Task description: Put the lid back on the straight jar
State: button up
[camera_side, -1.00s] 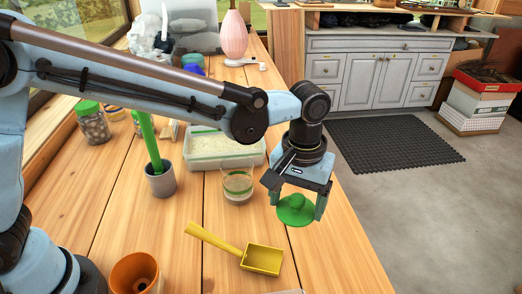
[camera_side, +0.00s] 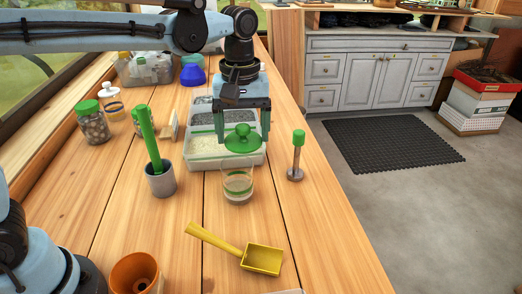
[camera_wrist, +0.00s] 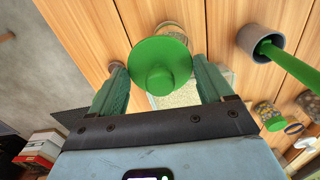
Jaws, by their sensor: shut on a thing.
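The straight jar (camera_side: 237,188), clear glass with a green band and pale contents, stands upright and open on the bench in the side view. It shows partly behind the lid in the wrist view (camera_wrist: 172,29). The green round lid with a knob (camera_side: 243,146) is held between the fingers of my gripper (camera_side: 243,132), knob up. My gripper is shut on it, a finger on either side. In the side view the lid is above and slightly right of the jar's mouth, apart from it. In the wrist view the lid (camera_wrist: 161,68) lies between the fingertips.
A compartment tray (camera_side: 205,163) is behind the jar. A grey cup with a green-handled tool (camera_side: 160,182) stands left, a green-topped metal tool (camera_side: 297,158) right. A yellow scoop (camera_side: 262,260) and terracotta pot (camera_side: 135,272) are in front. A green-lidded jar (camera_side: 93,127) stands far left.

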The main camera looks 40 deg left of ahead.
aim_at(235, 138)
jog(key=shift+w+a+r+n, duration=0.1)
jog(key=shift+a+r+n, duration=0.1)
jog(key=shift+a, duration=0.4)
jog(key=shift+a+r+n, duration=0.1)
jog(key=shift+a+n, duration=0.1)
jog(key=shift+a, duration=0.35)
jog(key=shift+a+f, duration=0.1)
jog(key=shift+a, duration=0.05)
jog(key=shift+f, duration=3.05)
jog(key=shift+f, duration=0.15)
jog(key=o, duration=0.9)
jog(key=shift+r, duration=3.5)
